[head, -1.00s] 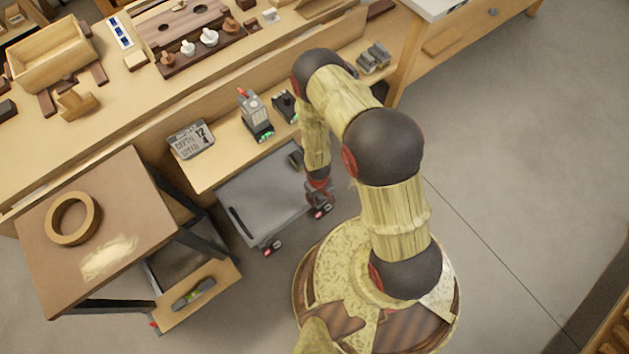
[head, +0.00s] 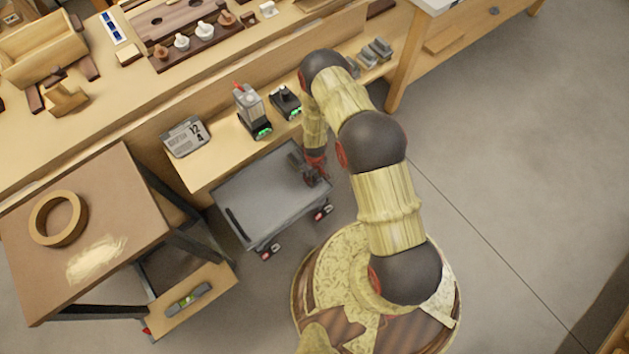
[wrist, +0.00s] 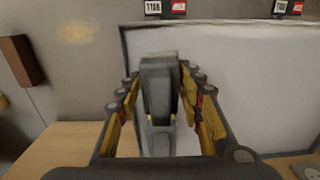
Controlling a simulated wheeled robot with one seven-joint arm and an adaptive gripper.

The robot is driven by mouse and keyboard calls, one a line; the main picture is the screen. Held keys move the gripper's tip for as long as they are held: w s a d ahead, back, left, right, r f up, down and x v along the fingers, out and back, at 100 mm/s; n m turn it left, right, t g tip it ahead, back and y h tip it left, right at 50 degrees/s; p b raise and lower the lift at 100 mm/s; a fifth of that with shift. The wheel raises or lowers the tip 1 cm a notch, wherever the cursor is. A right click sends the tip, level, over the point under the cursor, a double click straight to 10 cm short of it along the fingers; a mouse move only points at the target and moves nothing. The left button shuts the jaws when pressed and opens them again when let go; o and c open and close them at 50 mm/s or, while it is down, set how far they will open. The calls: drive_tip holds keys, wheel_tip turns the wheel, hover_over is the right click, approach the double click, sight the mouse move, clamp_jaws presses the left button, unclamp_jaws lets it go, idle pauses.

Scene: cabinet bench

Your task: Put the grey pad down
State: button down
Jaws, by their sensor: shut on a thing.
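My gripper (wrist: 158,92) is shut on the grey pad (wrist: 159,72), a narrow upright grey block between the two yellow-lined fingers in the wrist view. In the head view my gripper (head: 314,174) is over the right end of the grey-topped cart (head: 262,205), by the bench's lower shelf. The pad shows there as a small dark grey piece (head: 296,160) beside the gripper, partly hidden. The cart's pale top also fills much of the wrist view (wrist: 245,75). I cannot tell whether the pad touches the cart top.
The lower shelf holds a grey calendar-like box (head: 185,137), a grey device (head: 252,110) and a black one (head: 285,100). A brown table (head: 110,190) with a tape ring (head: 58,218) stands left. Most of the cart top is bare. Open floor lies to the right.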

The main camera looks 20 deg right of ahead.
sight(314, 180)
drive_tip(key=shift+w+f+b, duration=0.2)
drive_tip(key=shift+f+b, duration=0.4)
drive_tip(key=shift+f, duration=1.15)
drive_tip(key=shift+f, duration=0.1)
drive_tip(key=c, duration=1.2)
unclamp_jaws()
drive_tip(key=shift+c, duration=0.2)
drive_tip(key=shift+o, duration=0.3)
wheel_tip(314, 180, up, 12)
drive_tip(key=p, duration=0.4)
drive_tip(key=shift+p, duration=0.35)
